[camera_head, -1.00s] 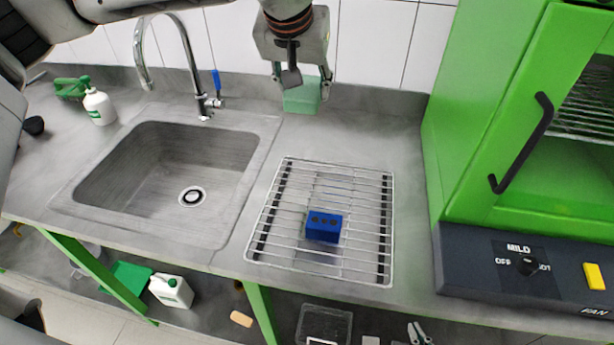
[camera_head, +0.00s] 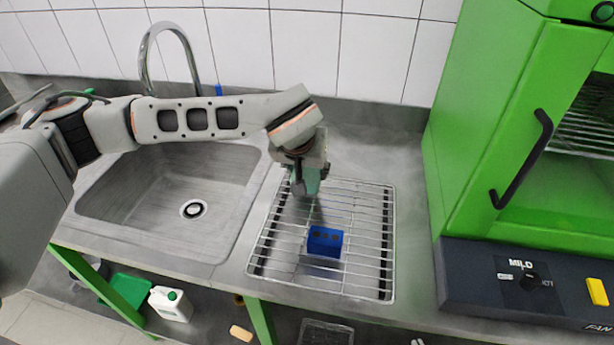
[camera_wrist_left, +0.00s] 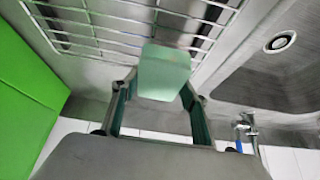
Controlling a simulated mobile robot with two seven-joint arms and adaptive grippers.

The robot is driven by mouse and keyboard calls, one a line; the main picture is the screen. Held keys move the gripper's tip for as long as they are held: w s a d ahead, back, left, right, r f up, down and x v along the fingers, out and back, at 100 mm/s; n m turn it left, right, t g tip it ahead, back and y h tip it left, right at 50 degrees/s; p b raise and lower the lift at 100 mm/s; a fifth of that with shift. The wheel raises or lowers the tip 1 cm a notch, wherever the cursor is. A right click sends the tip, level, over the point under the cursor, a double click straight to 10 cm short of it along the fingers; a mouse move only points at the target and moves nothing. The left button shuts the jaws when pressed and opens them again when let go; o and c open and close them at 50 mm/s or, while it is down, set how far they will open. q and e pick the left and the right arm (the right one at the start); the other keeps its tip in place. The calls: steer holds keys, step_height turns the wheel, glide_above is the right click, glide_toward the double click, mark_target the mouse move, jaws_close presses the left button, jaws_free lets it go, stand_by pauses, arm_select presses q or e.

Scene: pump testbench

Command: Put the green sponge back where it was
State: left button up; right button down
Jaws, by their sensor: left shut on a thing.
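The green sponge (camera_wrist_left: 163,73) is a pale green block between the fingers of my left gripper (camera_wrist_left: 158,95) in the left wrist view. My left gripper also shows in the head view (camera_head: 308,185), pointing down above the back left part of the wire rack (camera_head: 362,270). It is shut on the sponge, which is mostly hidden by the gripper in the head view (camera_head: 312,180). The rack's wires also show in the left wrist view beyond the sponge. My right gripper is in neither view.
A green cabinet (camera_head: 455,130) stands to the right. The rack's front and right parts are clear.

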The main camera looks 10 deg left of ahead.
arm_select(q)
steer(key=shift+f, duration=1.25)
steer(key=shift+f, duration=0.2)
steer(key=o, duration=1.2)
steer(key=shift+o, duration=0.2)
steer(key=shift+r, duration=0.1)
steer(key=shift+s+r, duration=0.15)
steer(key=shift+r, duration=0.35)
steer(key=v, duration=1.1)
steer(key=shift+s, duration=0.1)
